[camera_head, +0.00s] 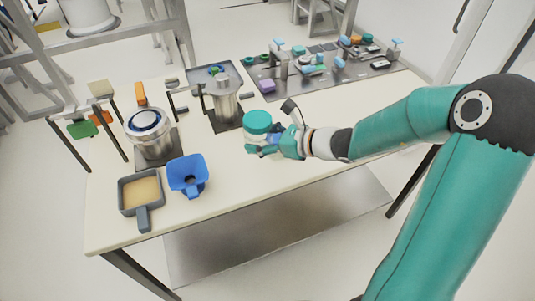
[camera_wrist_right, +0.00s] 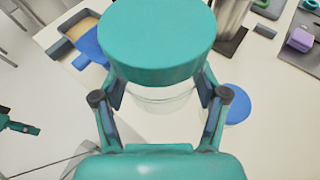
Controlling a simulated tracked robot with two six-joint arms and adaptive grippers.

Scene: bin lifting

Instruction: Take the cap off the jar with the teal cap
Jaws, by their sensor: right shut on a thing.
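The jar with the teal cap shows in the head view as a wide teal cap (camera_head: 258,121) over a clear body. In the right wrist view the teal cap (camera_wrist_right: 158,40) is large, above the clear jar body (camera_wrist_right: 160,100). The cap sits on top of the jar. My right gripper (camera_head: 262,149) has its fingers on either side of the jar, just below the cap, and is shut on the jar. A dark teal part (camera_wrist_right: 18,127) at the left edge of the wrist view looks like my left gripper, too small to read. The head view does not show it.
A blue funnel (camera_head: 188,175), a grey pan of tan material (camera_head: 127,205) and a metal pot (camera_head: 152,140) stand left. A metal cylinder (camera_head: 228,108) stands behind. Trays of small items are at the back. The right front table is clear.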

